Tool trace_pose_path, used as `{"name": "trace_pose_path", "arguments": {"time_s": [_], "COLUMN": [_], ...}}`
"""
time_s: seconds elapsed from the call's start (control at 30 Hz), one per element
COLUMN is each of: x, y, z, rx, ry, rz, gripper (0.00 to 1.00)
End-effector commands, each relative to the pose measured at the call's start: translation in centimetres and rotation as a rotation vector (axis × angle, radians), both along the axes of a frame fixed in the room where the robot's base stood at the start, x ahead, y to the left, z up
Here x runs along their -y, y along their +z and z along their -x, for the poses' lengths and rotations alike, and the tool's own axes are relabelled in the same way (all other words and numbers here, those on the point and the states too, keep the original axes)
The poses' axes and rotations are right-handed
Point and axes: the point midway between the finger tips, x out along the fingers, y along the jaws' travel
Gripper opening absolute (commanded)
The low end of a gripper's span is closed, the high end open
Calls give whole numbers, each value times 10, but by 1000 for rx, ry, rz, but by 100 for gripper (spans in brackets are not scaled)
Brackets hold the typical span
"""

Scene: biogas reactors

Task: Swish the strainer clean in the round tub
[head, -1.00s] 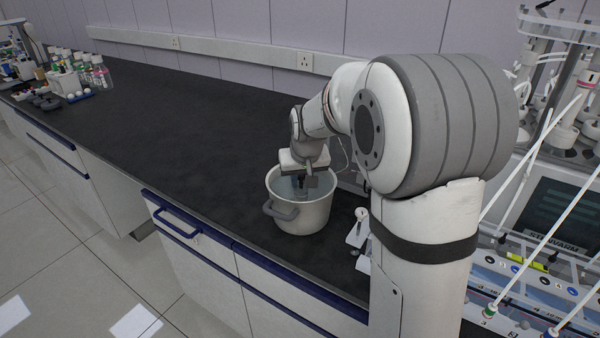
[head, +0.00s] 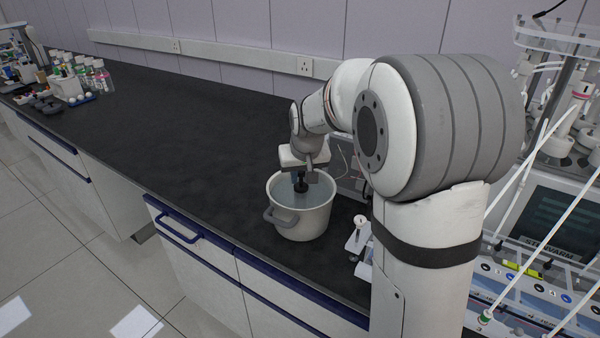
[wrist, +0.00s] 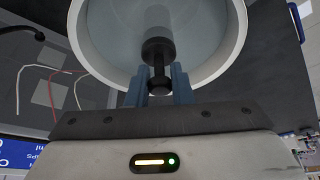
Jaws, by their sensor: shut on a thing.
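The round tub (head: 306,222) is a white pot with grey handles, holding water, on the dark bench. My gripper (head: 308,174) points down over it. In the wrist view the blue fingers of my gripper (wrist: 158,88) are closed around the narrow neck of a black, knob-like part, which I take to be the strainer (wrist: 158,52). The black strainer (head: 300,187) also shows in the head view, inside the tub's rim outline. Its lower end is over or in the water; I cannot tell how deep. No mesh is visible.
A small white stand (head: 357,232) with white pieces is close to the tub's right, near my arm. A machine with a screen (head: 568,222) fills the right side. Bottles and racks (head: 82,75) stand at the far left. The bench between is clear.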

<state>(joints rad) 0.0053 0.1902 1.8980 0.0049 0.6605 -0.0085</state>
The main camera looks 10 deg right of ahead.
Motion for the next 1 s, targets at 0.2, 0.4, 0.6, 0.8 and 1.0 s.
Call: {"name": "trace_pose_path", "arguments": {"time_s": [0.2, 0.4, 0.6, 0.8, 1.0], "x": [0, 0, 0, 0, 0], "y": [-9, -30, -35, -34, -22], "z": [0, 0, 0, 0, 0], "rx": [0, -1, 0, 0, 1], "ry": [0, 0, 0, 0, 0], "rz": [0, 0, 0, 0, 0], "gripper": [0, 0, 0, 0, 0]}}
